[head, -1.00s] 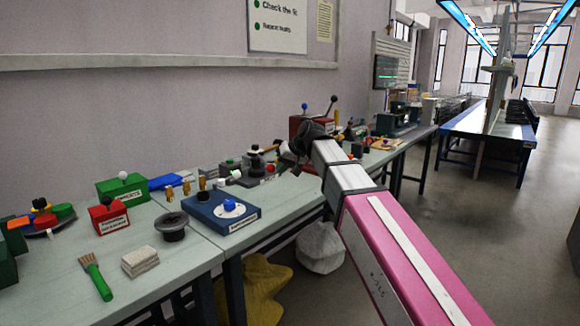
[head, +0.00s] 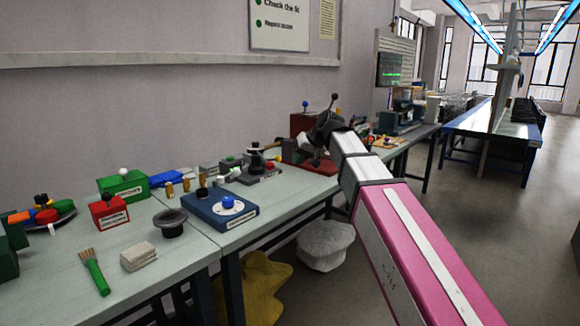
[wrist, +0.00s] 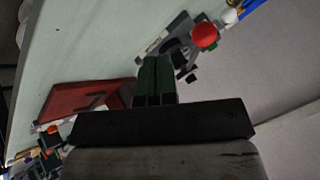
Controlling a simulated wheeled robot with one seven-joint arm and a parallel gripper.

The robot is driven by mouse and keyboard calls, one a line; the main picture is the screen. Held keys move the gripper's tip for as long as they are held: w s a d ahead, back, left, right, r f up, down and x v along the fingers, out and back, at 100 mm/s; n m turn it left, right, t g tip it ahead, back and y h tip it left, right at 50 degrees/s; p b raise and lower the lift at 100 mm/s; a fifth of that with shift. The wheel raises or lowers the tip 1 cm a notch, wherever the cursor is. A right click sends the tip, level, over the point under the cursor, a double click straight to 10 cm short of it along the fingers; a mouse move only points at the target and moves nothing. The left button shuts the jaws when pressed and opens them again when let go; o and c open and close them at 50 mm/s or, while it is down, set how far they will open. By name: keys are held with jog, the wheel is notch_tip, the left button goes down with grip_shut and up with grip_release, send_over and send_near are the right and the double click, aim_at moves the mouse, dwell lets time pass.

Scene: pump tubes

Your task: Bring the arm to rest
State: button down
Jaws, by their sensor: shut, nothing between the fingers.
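My gripper (wrist: 155,62) shows in the wrist view with its two dark green fingers together and nothing between them. In the head view the dark end of my arm (head: 325,128) is over the far part of the workbench (head: 135,258), in front of a dark red box. The fingers are hard to make out there. In the wrist view the fingers are over the pale bench top, between a red tray (wrist: 82,102) and a grey fixture with a red ball (wrist: 205,36).
A white bag (head: 325,246) is underneath. Floor is clear at right.

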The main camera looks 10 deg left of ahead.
jog(key=v, duration=0.5)
jog(key=d+f+m+h, duration=0.2)
jog(key=d+f, duration=0.7)
jog(key=f, duration=0.5)
jog(key=d+f+m+h, duration=0.2)
jog(key=d+f, duration=0.7)
jog(key=f, duration=0.4)
jog(key=s+d+f+m+g+h, duration=0.1)
jog(key=s+d+f, duration=0.5)
jog(key=d+f, duration=0.2)
jog(key=s+d+f+m+g+h, duration=0.1)
jog(key=s+d+f, duration=0.5)
jog(key=f, duration=0.6)
jog(key=d+h, duration=0.1)
jog(key=d, duration=0.1)
jog(key=shift+s+d+h, duration=0.3)
